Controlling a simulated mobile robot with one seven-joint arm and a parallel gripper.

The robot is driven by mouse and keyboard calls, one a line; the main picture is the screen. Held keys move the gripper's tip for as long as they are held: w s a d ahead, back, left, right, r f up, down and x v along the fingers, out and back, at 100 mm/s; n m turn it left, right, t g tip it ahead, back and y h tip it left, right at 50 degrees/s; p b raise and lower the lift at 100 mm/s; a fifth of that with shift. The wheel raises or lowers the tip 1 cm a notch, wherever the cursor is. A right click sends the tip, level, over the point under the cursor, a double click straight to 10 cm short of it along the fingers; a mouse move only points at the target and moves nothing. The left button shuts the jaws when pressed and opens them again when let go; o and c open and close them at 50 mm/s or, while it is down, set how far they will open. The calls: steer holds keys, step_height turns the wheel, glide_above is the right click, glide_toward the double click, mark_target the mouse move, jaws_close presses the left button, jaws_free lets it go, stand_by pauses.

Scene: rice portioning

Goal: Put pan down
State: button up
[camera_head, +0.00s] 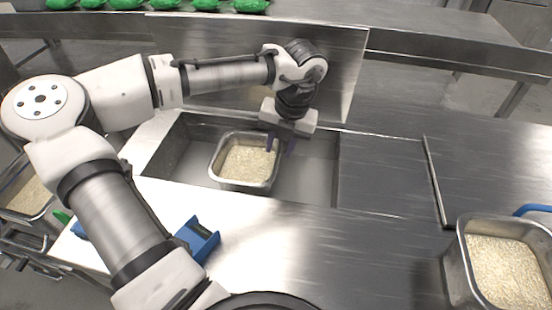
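A steel pan of rice (216,172) is in the sunken steel basin (309,182) in the middle of the counter. The pan looks level; whether its base touches the basin floor is hidden. My gripper (281,146) points down at the pan's back right corner. Its dark purple fingers are on either side of the rim there, one over the rice and one outside. I cannot tell whether they press on the rim.
Another rice pan (452,262) stands at the front right, with a blue handle beside it. A blue device (197,240) sits on the white board (150,200). Green bags (205,4) lie along the back. The basin has free room right of the pan.

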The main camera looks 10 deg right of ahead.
steer(key=shift+d+r, duration=0.15)
steer(key=shift+r, duration=0.55)
steer(key=shift+d+r, duration=0.1)
steer(key=shift+r, duration=0.55)
